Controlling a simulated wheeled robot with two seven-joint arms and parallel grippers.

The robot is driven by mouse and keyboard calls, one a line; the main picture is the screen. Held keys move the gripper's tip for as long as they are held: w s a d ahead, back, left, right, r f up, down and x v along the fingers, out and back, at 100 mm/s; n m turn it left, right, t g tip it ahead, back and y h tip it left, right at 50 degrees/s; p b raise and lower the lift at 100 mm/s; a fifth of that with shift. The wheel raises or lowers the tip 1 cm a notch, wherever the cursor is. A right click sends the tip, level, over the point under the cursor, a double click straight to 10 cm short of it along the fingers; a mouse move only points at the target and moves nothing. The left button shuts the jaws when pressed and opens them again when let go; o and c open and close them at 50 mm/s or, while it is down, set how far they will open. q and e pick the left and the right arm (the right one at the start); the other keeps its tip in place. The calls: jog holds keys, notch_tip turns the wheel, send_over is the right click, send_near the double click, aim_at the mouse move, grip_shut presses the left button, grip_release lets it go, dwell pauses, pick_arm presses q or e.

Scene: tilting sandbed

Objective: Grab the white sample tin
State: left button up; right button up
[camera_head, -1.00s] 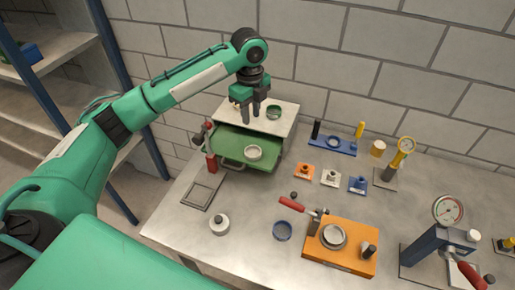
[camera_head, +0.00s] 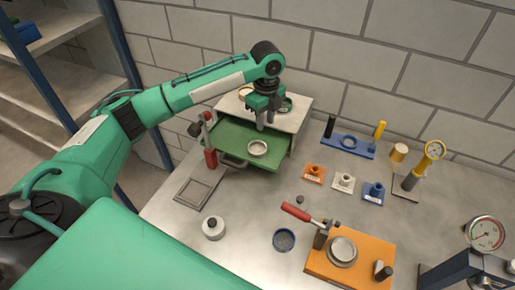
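A white-grey round tin (camera_head: 258,148) sits on the green tray (camera_head: 230,134) of the sandbed, near its right front. My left gripper (camera_head: 265,124) points down just behind and above this tin, with its fingers apart and nothing visible between them. A gap shows between the fingertips and the tin. Another tin with a yellowish rim (camera_head: 245,92) and a green tin (camera_head: 286,104) rest on the pale top behind the tray, partly hidden by my gripper. My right gripper is out of view.
A red-handled lever (camera_head: 209,150) stands at the tray's left. On the bench are a white bottle-like pot (camera_head: 213,228), a blue ring dish (camera_head: 284,240), an orange clamp fixture (camera_head: 325,264) and several small coloured blocks. Bench space between pot and tray is clear.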

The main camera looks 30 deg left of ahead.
aim_at(263, 143)
pick_arm(q)
jog(key=f, duration=0.3)
jog(key=shift+w+f+p, duration=0.2)
jog(key=shift+f+p, duration=0.1)
jog(key=shift+f, duration=0.05)
jog(key=shift+s+f+p, duration=0.1)
jog(key=shift+f+p, duration=0.3)
jog(key=shift+f, duration=0.05)
jog(key=f+p, duration=0.1)
jog(key=f, duration=0.2)
jog(key=shift+s+a+f+p, duration=0.1)
jog(key=shift+a+f+p, duration=0.15)
jog(key=shift+p, duration=0.15)
jog(key=shift+f, duration=0.55)
grip_shut()
